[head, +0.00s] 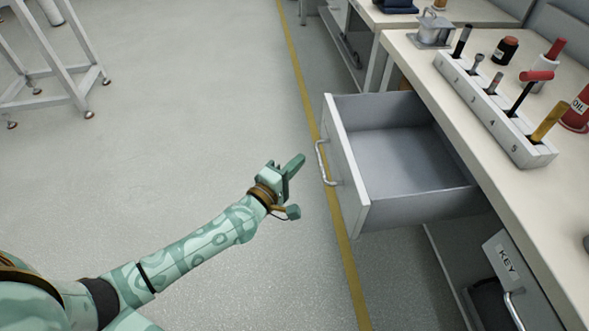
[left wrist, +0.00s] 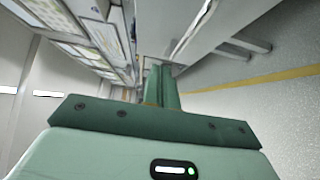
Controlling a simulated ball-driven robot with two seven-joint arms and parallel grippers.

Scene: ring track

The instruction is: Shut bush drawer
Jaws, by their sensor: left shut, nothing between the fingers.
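The open drawer (head: 344,150) is grey and empty inside, pulled far out from under the workbench in the head view. Its curved metal handle (head: 323,163) is on the front panel, facing left. My left gripper (head: 298,163) is shut and empty, a little to the left of the handle, with a small gap seeming to remain. In the left wrist view, the closed fingers (left wrist: 161,88) point ahead, and I cannot clearly make out the drawer there. My right gripper is not in view.
The workbench top (head: 478,130) holds a numbered tool rack (head: 490,105), a red oil can (head: 579,108) and a small vise (head: 434,30). A second handle (head: 514,308) is below, near a KEY label. A yellow line (head: 300,75) crosses the floor.

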